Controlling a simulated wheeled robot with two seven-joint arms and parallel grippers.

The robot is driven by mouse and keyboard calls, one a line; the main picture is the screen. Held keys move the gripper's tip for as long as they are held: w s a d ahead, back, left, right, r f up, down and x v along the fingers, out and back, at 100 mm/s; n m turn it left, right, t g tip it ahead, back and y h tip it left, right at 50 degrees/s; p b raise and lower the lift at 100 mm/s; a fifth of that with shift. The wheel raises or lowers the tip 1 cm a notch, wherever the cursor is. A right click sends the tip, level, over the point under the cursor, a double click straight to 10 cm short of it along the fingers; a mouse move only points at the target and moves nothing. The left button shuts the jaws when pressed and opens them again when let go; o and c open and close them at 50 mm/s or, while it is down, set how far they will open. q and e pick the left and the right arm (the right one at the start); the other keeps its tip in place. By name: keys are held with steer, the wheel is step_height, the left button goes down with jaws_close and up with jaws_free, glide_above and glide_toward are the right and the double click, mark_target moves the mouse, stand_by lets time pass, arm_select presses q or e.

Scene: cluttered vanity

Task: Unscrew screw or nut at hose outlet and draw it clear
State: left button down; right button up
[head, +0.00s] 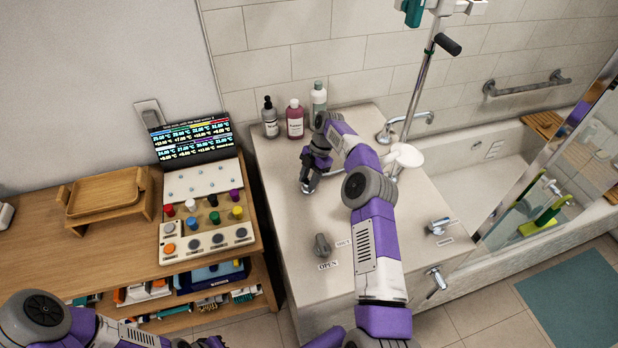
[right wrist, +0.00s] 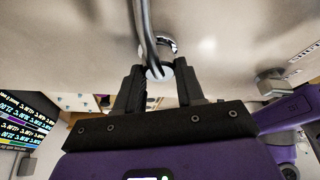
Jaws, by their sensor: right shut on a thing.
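My right gripper (head: 308,186) reaches down to the left part of the pale vanity top (head: 290,235). In the right wrist view its two black fingers (right wrist: 161,78) are shut on a small round chrome nut or screw end (right wrist: 159,72). A curved chrome pipe or hose (right wrist: 147,30) runs up from there, with a chrome ring (right wrist: 170,45) just behind it. I cannot tell whether the nut is still on the outlet. In the head view the gripper hides most of the outlet. My left arm shows at the bottom left; its gripper is out of view.
Several bottles (head: 295,120) stand behind the right gripper. A chrome faucet (head: 405,125) and a white round dish (head: 404,156) are to its right. A grey knob (head: 322,245) stands near the OPEN label. A wooden bench (head: 90,250) with a button panel (head: 206,240) is left.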

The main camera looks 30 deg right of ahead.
steer(key=o, duration=1.6)
steer(key=shift+a, duration=0.15)
steer(key=m+t+b, duration=0.1)
steer(key=m+b, duration=0.1)
steer(key=m+t+b, duration=0.1)
steer(key=m+b, duration=0.1)
steer(key=m, duration=0.1)
steer(key=shift+s+f, duration=0.15)
steer(key=shift+f, duration=0.05)
steer(key=shift+m+b, duration=0.3)
steer(key=shift+m, duration=0.1)
steer(key=shift+r, duration=0.2)
steer(key=shift+h, duration=0.3)
